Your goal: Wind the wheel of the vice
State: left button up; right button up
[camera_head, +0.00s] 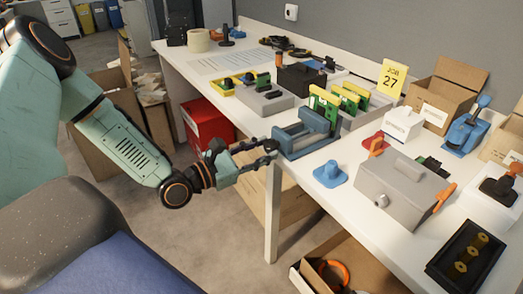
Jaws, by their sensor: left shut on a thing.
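The blue-grey vice (314,122) stands at the front edge of the white table. Its small dark wheel (270,144) is on the side facing my arm and is partly hidden by the fingers. My left gripper (266,152) reaches in from the left, in front of the table edge. Its dark fingers are shut on the wheel. My right gripper is not in view.
A grey box with orange handles (400,181) and a blue knobbed piece (330,174) stand right of the vice. Green boards (340,104) stand behind it. A red bin (206,124) is below the table. Papers lie on the table (232,62) farther back.

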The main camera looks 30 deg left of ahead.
pick_arm(q)
jog(key=shift+f, duration=0.1)
dwell(0.3)
jog(key=o, duration=1.1)
jog(key=shift+o, duration=0.2)
